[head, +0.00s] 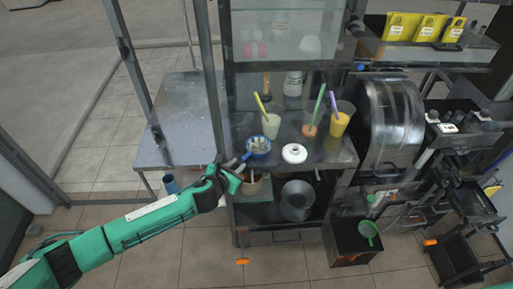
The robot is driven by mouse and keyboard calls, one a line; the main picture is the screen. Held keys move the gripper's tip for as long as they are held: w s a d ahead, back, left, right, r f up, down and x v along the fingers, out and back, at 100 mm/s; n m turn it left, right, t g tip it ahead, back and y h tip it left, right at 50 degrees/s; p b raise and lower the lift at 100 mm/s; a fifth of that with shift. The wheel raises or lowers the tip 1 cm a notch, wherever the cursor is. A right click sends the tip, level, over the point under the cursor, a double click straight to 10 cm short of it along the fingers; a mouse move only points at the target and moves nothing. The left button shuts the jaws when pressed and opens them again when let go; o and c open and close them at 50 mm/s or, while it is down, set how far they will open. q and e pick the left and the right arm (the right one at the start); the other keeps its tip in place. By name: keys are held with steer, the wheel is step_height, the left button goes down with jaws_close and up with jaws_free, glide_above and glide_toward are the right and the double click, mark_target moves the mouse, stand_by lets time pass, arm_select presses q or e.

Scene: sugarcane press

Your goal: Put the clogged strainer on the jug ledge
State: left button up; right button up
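A blue round strainer (257,146) with pale clumps inside sits at the front left of the metal counter. My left gripper (240,168) is at the counter's front left corner, just below and left of this strainer, near its handle side. The fingers are small here, and I cannot tell whether they are open or shut on the handle. A green strainer (367,229) is lower right, above a dark open box (352,247). I cannot tell which surface is the jug ledge. My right gripper is not in view.
Cups with coloured straws (271,125) and a white round lid (294,153) stand on the counter (330,155). A metal pot (297,200) is on the shelf below. A glass case stands behind, the press drum (392,120) at right. The side table (185,110) is mostly clear.

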mark_target(242, 161)
arm_select(q)
steer(key=shift+p+x, duration=0.35)
steer(key=shift+x, duration=1.35)
jaws_close()
